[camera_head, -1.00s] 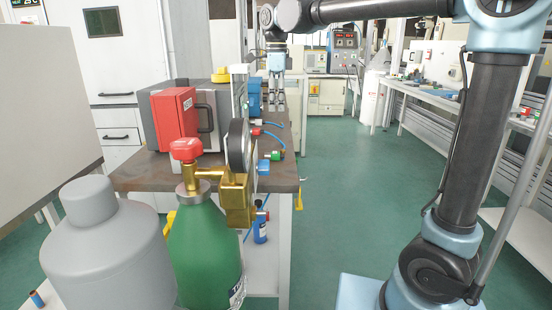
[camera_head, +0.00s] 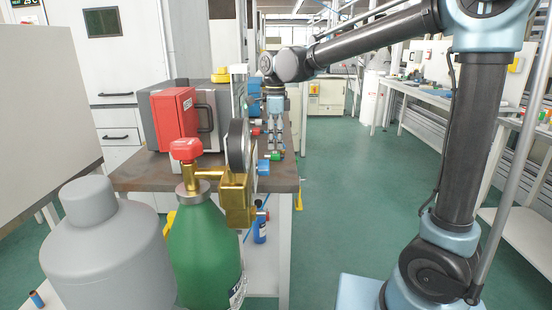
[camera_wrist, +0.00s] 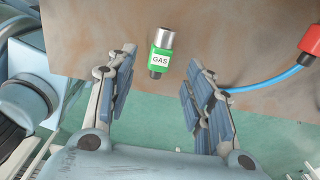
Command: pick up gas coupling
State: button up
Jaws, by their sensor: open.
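The gas coupling (camera_wrist: 161,55) is a short cylinder with a green body, a white "GAS" label and a silver end. In the wrist view it lies on the brown table top near its edge. It also shows as a small green part in the head view (camera_head: 276,155). My gripper (camera_wrist: 160,85) is open and empty. Its two fingers stand either side of the coupling in the wrist view, with the coupling just beyond the gap. In the head view my gripper (camera_head: 275,146) points down over the table by the coupling. Contact cannot be told.
A blue hose (camera_wrist: 270,82) with a red fitting (camera_wrist: 311,40) lies to the right on the table.

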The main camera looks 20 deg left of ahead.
aim_at(273, 153)
jog(key=shift+s+a+f, duration=0.1)
jog(key=shift+a+f, duration=0.15)
jog(key=shift+f, duration=0.9)
jog(key=shift+a+f, duration=0.2)
jog(key=shift+f, duration=0.9)
grip_shut()
